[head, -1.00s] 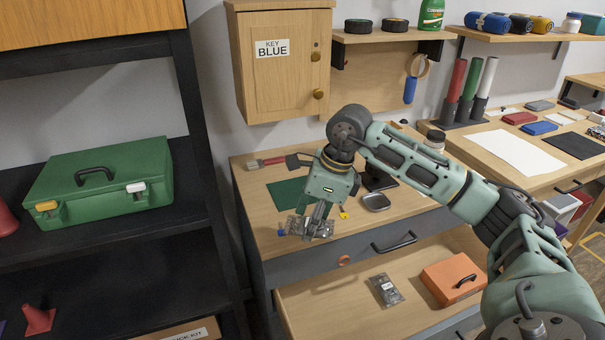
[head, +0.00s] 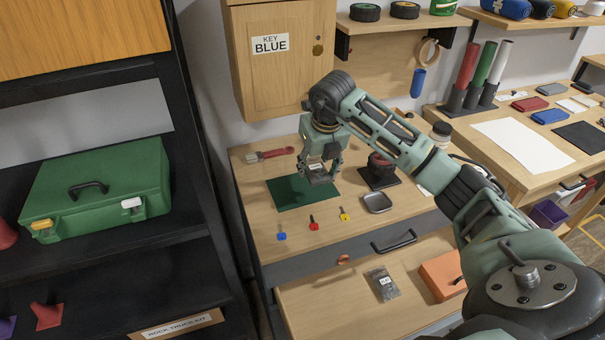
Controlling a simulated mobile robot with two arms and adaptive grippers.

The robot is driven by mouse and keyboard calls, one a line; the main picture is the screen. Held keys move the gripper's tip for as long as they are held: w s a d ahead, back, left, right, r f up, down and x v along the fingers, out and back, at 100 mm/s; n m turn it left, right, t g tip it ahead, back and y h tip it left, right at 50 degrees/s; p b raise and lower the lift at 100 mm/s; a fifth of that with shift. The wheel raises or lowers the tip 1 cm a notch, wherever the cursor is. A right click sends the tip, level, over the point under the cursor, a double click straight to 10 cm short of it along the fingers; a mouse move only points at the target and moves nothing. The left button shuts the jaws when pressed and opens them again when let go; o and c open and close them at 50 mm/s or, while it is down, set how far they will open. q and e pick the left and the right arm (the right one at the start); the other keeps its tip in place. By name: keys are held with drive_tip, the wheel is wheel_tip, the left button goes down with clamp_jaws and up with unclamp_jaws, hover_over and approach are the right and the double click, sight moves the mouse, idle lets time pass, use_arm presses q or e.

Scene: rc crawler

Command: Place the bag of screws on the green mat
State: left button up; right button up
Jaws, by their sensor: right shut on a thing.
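My right gripper (head: 322,163) points down, shut on a small clear bag with grey contents, the bag of screws (head: 318,176). The bag appears over the right part of the green mat (head: 290,196), which lies flat on the wooden worktop. I cannot tell whether the bag touches the mat. The gripper hides part of the bag. A similar bag (head: 383,285) with a white label lies in the open drawer below. My left gripper is not in view.
Blue (head: 281,235), red (head: 313,223) and yellow (head: 344,214) keys lie in front of the mat. A brush (head: 272,154) lies behind it. A grey tray (head: 376,202) and a dark stand (head: 379,175) are to the right. The open drawer (head: 335,312) juts out below.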

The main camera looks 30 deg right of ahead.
sight(303, 189)
drive_tip(key=w, duration=0.1)
drive_tip(key=w+a+f, duration=0.1)
drive_tip(key=w+f, duration=0.1)
drive_tip(key=shift+w+a+f+p, duration=0.25)
drive_tip(key=shift+a+p, duration=0.1)
drive_tip(key=shift+a, duration=0.05)
wheel_tip(303, 189, down, 3)
drive_tip(key=shift+f+p, duration=0.1)
drive_tip(key=shift+p, duration=0.45)
drive_tip(key=shift+f, duration=0.3)
drive_tip(key=shift+f, duration=0.1)
drive_tip(key=shift+f, duration=0.15)
drive_tip(key=o, duration=1.2)
drive_tip(key=shift+c, duration=0.2)
